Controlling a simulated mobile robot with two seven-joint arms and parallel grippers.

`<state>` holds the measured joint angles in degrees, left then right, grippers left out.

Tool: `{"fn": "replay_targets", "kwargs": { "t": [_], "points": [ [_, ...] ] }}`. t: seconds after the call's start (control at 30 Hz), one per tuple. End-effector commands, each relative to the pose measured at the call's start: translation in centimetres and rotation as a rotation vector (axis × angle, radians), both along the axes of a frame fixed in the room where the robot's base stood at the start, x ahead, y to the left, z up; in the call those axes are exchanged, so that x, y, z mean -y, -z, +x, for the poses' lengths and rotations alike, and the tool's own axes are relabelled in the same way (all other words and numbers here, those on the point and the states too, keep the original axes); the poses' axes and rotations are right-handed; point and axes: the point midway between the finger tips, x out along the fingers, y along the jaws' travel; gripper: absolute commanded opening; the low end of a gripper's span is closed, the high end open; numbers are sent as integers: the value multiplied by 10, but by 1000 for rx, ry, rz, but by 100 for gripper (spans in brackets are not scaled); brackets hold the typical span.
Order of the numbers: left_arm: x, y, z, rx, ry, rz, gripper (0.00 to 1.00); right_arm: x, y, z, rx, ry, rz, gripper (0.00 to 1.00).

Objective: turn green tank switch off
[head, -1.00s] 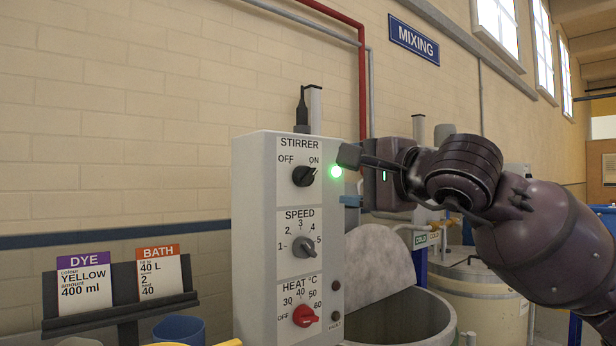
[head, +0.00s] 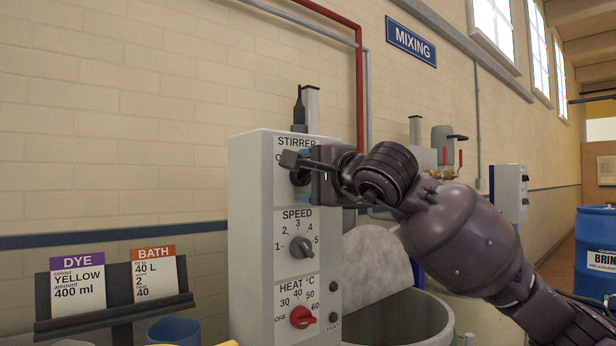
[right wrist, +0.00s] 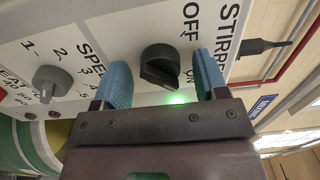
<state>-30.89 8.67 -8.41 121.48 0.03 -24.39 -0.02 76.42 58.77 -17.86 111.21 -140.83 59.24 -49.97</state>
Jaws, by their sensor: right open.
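The stirrer switch is a black rotary knob (right wrist: 160,65) on the light grey control panel (head: 251,240), between the OFF and ON marks. In the right wrist view its pointer is turned towards ON, and a green lamp (right wrist: 178,99) glows beside it. My right gripper (head: 297,167) is in front of the knob and mostly hides it in the head view. Its blue fingertips (right wrist: 161,80) are open, one on each side of the knob. I cannot tell whether they touch it. My left gripper is not in view.
Below are the grey speed knob (head: 302,247) and red heat knob (head: 303,317). An open tank (head: 440,325) stands right of the panel. A rack with a DYE card (head: 78,287) and a BATH card (head: 155,273) stands left. A blue barrel (head: 597,250) is far right.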

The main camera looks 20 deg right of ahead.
Motion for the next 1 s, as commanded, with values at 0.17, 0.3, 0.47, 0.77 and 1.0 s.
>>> {"fn": "replay_targets", "kwargs": {
  "t": [0.17, 0.3, 0.47, 0.77, 1.0],
  "points": [
    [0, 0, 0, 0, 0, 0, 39, 0, 0, 0, 0, 0, 0, 51],
    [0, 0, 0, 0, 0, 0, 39, 0, 0, 0, 0, 0, 0, 30],
    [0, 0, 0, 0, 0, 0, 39, 0, 0, 0, -1, 0, -1, 18],
    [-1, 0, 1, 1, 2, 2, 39, 1, 0, 0, 24, 2, -71, 18],
    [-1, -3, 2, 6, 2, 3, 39, 1, -2, -1, 83, 3, -232, 18]
  ]
}}
